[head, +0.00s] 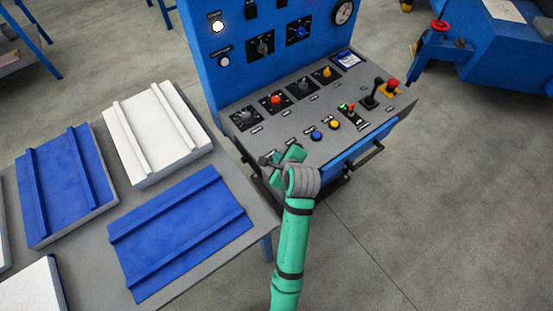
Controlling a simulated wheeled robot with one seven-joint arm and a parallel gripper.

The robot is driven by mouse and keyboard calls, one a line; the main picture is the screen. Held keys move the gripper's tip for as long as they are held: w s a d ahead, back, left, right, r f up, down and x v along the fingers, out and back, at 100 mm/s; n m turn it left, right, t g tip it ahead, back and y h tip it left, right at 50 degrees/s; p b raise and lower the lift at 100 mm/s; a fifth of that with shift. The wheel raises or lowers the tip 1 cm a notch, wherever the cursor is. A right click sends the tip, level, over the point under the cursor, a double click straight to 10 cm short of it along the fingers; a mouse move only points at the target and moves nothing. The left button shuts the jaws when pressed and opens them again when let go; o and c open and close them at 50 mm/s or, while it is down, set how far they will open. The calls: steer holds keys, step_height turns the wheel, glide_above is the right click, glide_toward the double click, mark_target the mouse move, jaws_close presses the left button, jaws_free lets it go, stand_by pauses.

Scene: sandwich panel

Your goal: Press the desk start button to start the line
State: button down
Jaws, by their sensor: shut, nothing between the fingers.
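The blue control desk (385,117) has a grey sloped top and stands right of centre. Its front row shows a blue button (316,135), a yellow button (334,124) and a small green and red switch (346,107). A red mushroom button (393,83) on a yellow base sits at the right end. My gripper (265,160) is shut and empty at the desk's front left corner, left of the blue button. My wrist covers part of the front edge there. I cannot tell which control is the start button; it may be hidden behind my wrist.
Knobs, including a red one (276,99) and a yellow one (326,72), line the back row. A black lever (375,88) stands up near the mushroom button. A grey table (85,279) with blue and white panels is left. A handle (366,160) juts from the desk front.

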steer(key=shift+f, duration=0.45)
stand_by(0.9)
steer(key=shift+r, duration=0.85)
steer(key=shift+r, duration=2.55)
